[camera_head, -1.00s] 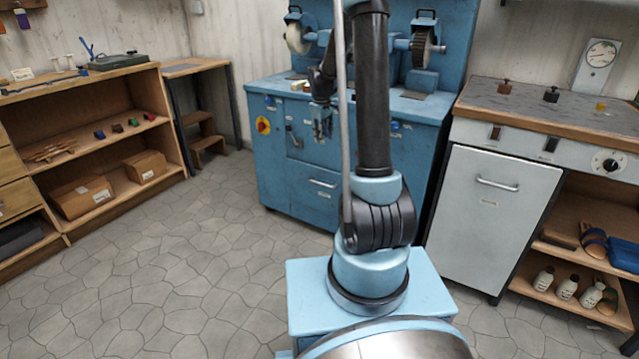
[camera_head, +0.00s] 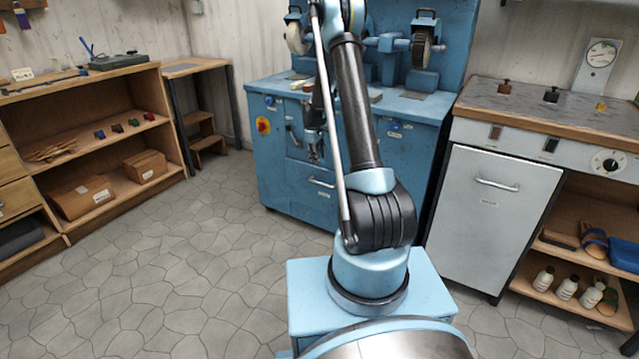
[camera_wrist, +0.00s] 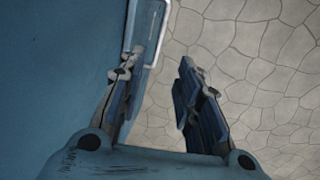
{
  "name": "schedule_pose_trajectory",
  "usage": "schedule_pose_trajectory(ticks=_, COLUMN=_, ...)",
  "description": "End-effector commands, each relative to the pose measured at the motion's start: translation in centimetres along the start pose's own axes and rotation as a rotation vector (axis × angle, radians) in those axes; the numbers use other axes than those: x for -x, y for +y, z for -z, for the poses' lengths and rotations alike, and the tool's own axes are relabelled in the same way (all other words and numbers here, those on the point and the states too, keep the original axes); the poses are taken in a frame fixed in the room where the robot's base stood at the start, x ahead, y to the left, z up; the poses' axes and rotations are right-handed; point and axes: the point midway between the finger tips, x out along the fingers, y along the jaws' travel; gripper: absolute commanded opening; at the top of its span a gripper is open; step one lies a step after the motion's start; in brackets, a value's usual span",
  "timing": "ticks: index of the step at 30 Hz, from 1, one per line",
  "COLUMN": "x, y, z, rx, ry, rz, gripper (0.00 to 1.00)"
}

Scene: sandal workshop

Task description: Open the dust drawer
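The dust drawer (camera_head: 310,195) is the blue panel low on the front of the blue grinding cabinet, with a pale bar handle (camera_head: 321,183). It appears shut. My gripper (camera_head: 315,152) is in front of the cabinet, just above the handle in the picture. In the wrist view my gripper (camera_wrist: 156,70) is open and empty, its two fingers apart. The pale handle (camera_wrist: 161,35) lies ahead of the fingertips, its near end closer to the left finger. Whether that finger touches it I cannot tell. The blue cabinet front fills the left of this view.
A red and yellow switch (camera_head: 263,126) and a lever (camera_head: 292,136) are on the cabinet front. A white-doored cabinet (camera_head: 495,215) stands at the right, and a wooden shelf (camera_head: 100,140) at the left. The stone floor (camera_head: 170,270) in front is clear.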

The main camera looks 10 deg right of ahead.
Motion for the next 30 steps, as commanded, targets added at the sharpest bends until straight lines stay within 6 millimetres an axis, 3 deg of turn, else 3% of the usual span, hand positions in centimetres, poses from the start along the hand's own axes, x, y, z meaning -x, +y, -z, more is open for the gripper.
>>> schedule_pose_trajectory(ticks=21, x=-10.7, y=0.0, z=0.0, rx=-0.001, ry=0.0, rz=0.0, gripper=0.31)
schedule_pose_trajectory(ticks=30, x=-14.3, y=0.0, z=0.0, rx=-0.001, ry=0.0, rz=0.0, gripper=0.31)
